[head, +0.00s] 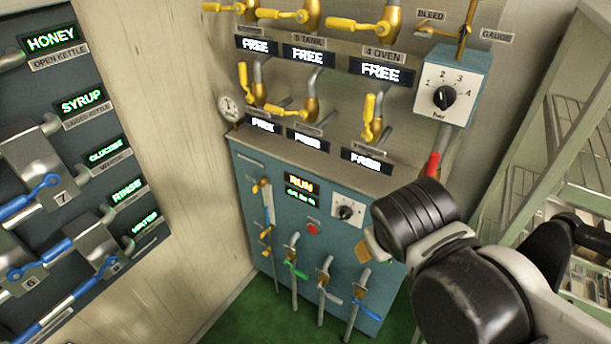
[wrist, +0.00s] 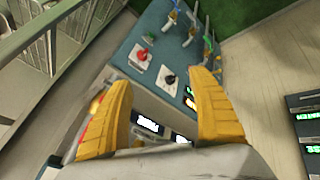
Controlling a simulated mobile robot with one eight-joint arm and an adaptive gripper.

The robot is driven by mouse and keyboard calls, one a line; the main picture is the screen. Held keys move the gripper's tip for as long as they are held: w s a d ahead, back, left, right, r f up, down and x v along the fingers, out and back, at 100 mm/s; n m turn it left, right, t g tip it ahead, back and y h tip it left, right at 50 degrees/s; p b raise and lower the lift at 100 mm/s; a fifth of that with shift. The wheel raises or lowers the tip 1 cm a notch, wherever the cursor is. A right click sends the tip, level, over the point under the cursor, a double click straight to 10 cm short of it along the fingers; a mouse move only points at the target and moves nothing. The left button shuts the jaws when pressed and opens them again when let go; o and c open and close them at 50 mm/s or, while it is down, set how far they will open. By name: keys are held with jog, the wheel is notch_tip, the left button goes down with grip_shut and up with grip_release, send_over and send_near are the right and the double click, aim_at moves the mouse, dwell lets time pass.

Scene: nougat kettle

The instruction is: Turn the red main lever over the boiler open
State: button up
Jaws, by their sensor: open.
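The red main lever (head: 432,164) shows in the head view as a short red handle on a pipe, above the right end of the teal boiler cabinet (head: 255,165). My wrist hides its lower part. My gripper (wrist: 164,80) is open, its two yellow fingers spread with nothing between them in the wrist view. In the head view my wrist covers most of it, in front of the cabinet's right side. A red strip (wrist: 82,138) beside the left finger in the wrist view is probably the lever, partly hidden. I cannot tell whether the finger touches it.
A gauge box with a dial (head: 452,85) hangs above the lever. Several yellow-handled valves (head: 372,115) line the wall. A metal rack (head: 545,150) stands at the right. A panel with blue levers (head: 95,130) is at the left. Green floor (head: 260,322) shows in front.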

jog(key=w+a+r+n+t+h+p, duration=0.2)
jog(key=a+r+n+t+h, duration=0.4)
jog(key=a+r, duration=0.8)
jog(key=t+h, duration=0.1)
jog(key=h, duration=0.1)
jog(key=shift+w+a+n+t+h, duration=0.25)
jog(key=shift+w+n+t+h, duration=0.05)
jog(key=shift+w+t, duration=0.1)
jog(key=s+d+f+m+g+y+b, duration=0.2)
jog(key=d+f+m+g+y, duration=0.4)
jog(key=d+f+m+y, duration=0.4)
jog(key=s+d+f, duration=0.1)
jog(key=d+f, duration=0.2)
jog(key=d, duration=0.2)
jog(key=shift+s+g+y+b, duration=0.3)
jog(key=shift+s+y+b, duration=0.1)
